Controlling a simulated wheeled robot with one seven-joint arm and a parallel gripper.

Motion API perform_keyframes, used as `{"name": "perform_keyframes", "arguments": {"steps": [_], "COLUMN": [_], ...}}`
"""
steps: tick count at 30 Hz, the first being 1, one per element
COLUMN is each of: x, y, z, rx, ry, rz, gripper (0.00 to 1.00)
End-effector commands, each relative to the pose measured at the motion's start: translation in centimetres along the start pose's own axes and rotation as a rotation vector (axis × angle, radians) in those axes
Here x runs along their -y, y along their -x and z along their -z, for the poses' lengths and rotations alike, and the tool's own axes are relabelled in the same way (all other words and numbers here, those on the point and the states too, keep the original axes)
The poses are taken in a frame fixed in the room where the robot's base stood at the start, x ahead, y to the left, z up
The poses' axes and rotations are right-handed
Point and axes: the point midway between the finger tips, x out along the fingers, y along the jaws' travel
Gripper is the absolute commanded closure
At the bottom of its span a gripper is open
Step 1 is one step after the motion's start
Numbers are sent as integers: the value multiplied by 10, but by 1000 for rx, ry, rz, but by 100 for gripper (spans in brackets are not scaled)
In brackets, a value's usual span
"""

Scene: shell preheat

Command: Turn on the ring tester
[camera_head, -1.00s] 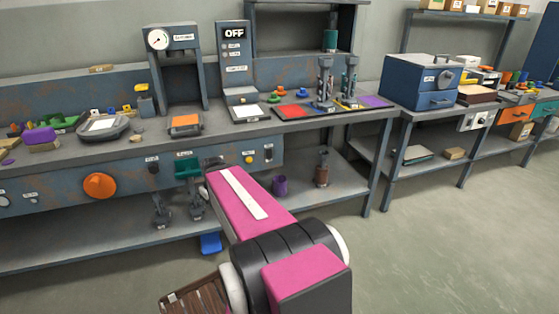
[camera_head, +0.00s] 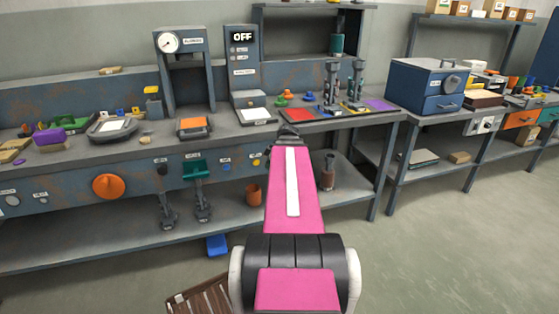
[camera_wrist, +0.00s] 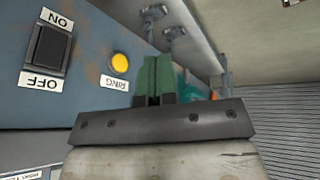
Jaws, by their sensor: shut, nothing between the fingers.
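The ring tester (camera_head: 243,72) is a grey upright unit on the bench, and its screen reads OFF. In the wrist view, a black rocker switch (camera_wrist: 47,50) sits on the blue bench front, with upside-down ON and OFF labels at its ends. A round yellow button (camera_wrist: 121,63) with a RING label (camera_wrist: 114,83) is beside it. My gripper's green fingers (camera_wrist: 153,78) are shut and empty, to the right of the button in that view; contact with the panel cannot be told. In the head view my wrist (camera_head: 288,131) is at the bench front and hides the switch and fingers.
An orange knob (camera_head: 108,186), a blue button (camera_head: 227,167) and hanging tools (camera_head: 200,190) are along the bench front to the left. An orange cup (camera_head: 253,194) stands on the lower shelf. The floor at right is clear.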

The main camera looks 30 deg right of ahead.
Motion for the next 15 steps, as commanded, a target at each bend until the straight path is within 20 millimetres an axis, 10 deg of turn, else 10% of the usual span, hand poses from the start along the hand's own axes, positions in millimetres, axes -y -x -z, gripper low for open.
{"name": "perform_keyframes", "arguments": {"steps": [15], "x": [-50], "y": [80], "z": [-62], "rx": [-78], "ry": [321], "rz": [-144], "gripper": [100]}}
